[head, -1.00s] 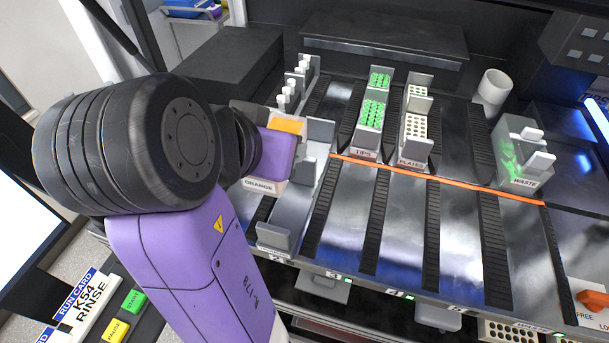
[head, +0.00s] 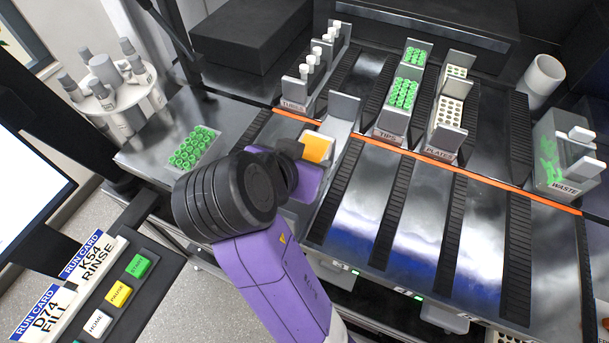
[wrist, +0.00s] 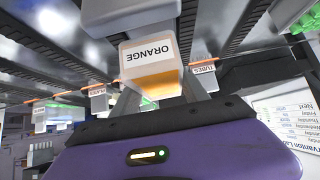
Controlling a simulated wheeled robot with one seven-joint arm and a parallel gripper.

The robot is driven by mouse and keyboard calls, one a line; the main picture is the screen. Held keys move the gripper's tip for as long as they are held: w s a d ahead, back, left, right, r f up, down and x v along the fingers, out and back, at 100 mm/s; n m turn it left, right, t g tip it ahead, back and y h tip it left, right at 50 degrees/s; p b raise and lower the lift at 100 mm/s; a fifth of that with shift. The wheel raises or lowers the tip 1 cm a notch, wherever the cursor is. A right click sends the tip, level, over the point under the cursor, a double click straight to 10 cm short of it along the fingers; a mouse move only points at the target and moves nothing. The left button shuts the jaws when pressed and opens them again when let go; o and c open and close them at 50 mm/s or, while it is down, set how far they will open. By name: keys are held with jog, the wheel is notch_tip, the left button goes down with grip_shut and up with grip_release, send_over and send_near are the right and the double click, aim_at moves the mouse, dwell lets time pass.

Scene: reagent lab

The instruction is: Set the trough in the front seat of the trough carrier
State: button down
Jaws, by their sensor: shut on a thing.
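The trough, a small pale box with orange liquid, shows in the head view (head: 318,148) and in the wrist view, where its ORANGE label (wrist: 150,55) appears upside down. My gripper (wrist: 158,92) is shut on it. In the head view my gripper (head: 300,165) is mostly hidden by my arm. The grey trough carrier (head: 343,108) lies along the deck lane, its upright back part just behind the trough. The trough appears over or at the carrier; I cannot tell whether it touches. The front seat is hidden behind my arm.
The TUBES rack (head: 313,70) stands behind to the left, with the TIPS rack (head: 400,100) and PLATES rack (head: 445,118) to the right. A green-capped block (head: 195,147) sits left on the deck. Front lanes to the right are clear. An orange strip (head: 430,160) crosses the deck.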

jog(key=shift+f+p, duration=0.3)
jog(key=shift+f, duration=2.55)
jog(key=shift+f, duration=0.15)
jog(key=c, duration=0.6)
grip_release()
